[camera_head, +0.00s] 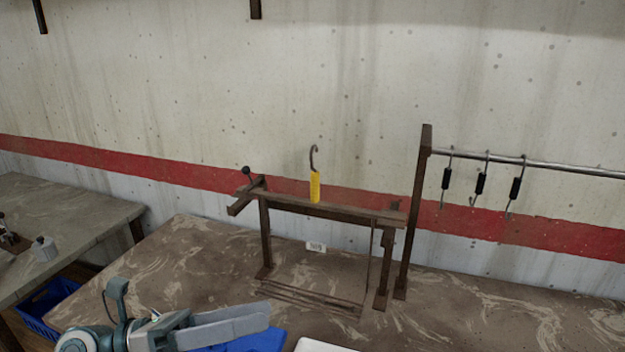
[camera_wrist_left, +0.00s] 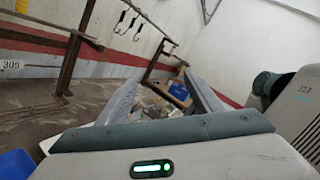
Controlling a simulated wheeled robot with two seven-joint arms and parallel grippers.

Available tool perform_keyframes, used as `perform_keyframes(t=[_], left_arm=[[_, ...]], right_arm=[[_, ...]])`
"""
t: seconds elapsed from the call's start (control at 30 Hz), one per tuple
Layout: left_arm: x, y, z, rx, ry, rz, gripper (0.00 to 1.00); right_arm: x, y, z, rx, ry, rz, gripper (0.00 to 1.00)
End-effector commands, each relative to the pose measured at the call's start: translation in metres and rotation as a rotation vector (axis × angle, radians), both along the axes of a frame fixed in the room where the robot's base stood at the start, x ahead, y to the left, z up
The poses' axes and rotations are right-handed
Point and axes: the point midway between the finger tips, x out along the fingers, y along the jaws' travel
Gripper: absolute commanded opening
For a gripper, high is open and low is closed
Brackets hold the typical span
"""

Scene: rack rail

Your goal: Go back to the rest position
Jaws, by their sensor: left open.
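My left gripper (camera_head: 262,318) is at the bottom left of the head view, low over the near part of the table. In the left wrist view its two fingers (camera_wrist_left: 165,82) stand wide apart with nothing between them. A hook with a yellow grip (camera_head: 315,186) stands upright at the top bar of the brown rack (camera_head: 345,209), well apart from the gripper. Several black-handled hooks (camera_head: 480,184) hang from the metal rail (camera_head: 540,164) at the right. The rail and hooks also show in the left wrist view (camera_wrist_left: 135,12). My right gripper is not in view.
The brown marbled table (camera_head: 190,262) has clear room left of the rack. A blue object (camera_head: 262,342) and a white-edged one (camera_head: 318,346) lie at the near edge, partly cut off. A side table (camera_head: 75,215) and blue crate (camera_head: 45,308) are at the left.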

Motion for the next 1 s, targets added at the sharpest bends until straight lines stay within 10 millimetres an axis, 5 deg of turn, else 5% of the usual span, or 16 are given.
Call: perform_keyframes(t=[0.23,0.47,0.6,0.77,1.0], left_arm=[[0.030,0.033,0.039,-0.515,0.297,0.203,0.60],[0.066,0.097,0.009,-0.927,0.641,0.455,0.60],[0.077,0.136,-0.044,-1.141,0.876,0.637,0.60],[0.066,0.169,-0.128,-1.339,1.166,0.869,0.60],[-0.002,0.182,-0.261,-1.522,1.607,1.246,0.60]], right_arm=[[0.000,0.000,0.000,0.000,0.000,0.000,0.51],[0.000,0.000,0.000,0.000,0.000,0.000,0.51],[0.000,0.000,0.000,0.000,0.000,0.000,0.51],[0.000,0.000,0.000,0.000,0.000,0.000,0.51],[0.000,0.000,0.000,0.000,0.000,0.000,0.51]])
